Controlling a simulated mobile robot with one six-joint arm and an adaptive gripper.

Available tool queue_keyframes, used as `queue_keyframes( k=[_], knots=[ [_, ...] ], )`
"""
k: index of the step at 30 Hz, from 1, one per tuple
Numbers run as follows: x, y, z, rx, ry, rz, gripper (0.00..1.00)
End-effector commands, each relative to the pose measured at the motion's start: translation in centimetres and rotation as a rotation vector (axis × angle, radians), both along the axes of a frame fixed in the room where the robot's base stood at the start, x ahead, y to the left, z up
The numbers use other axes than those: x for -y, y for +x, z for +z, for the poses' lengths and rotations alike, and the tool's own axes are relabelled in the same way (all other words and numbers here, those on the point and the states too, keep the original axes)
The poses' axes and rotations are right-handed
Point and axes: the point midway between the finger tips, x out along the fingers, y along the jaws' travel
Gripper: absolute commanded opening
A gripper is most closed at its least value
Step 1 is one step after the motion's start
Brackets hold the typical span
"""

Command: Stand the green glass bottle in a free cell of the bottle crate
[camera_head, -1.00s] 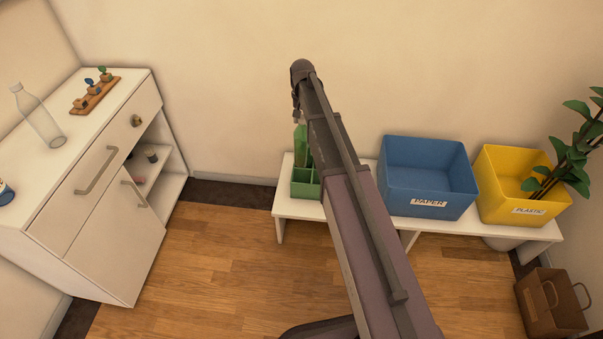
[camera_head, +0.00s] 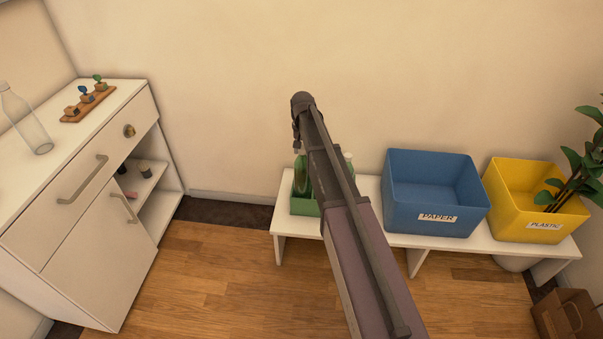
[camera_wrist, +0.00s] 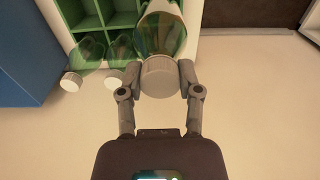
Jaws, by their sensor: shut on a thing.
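The green glass bottle (camera_wrist: 160,32) has a pale cap (camera_wrist: 160,76). My gripper (camera_wrist: 158,80) is shut on its cap end in the wrist view. In the head view the bottle (camera_head: 301,176) is upright, left of my arm, overlapping the green bottle crate (camera_head: 304,207). Its base is hidden, so I cannot tell whether it is inside a cell. The crate also shows in the wrist view (camera_wrist: 92,22), with several cells. My arm hides much of the crate in the head view.
The crate stands on a low white bench (camera_head: 398,240), left of a blue paper bin (camera_head: 432,195) and a yellow plastic bin (camera_head: 535,205). A white cabinet (camera_head: 90,215) stands left, with a clear bottle (camera_head: 25,120) on top. Wooden floor (camera_head: 220,275) is free between them.

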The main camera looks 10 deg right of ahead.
Motion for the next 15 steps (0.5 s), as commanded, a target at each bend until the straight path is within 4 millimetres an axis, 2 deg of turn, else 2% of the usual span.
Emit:
queue_keyframes(
  k=[1, 6, 15],
  knots=[
    [0.0, 0.0, -1.0, 0.000, 0.000, 0.000, 0.00],
    [0.0, 0.0, -2.7, 0.000, 0.000, 0.000, 0.00],
    [0.0, 0.0, -4.6, 0.000, 0.000, 0.000, 0.00]
  ],
)
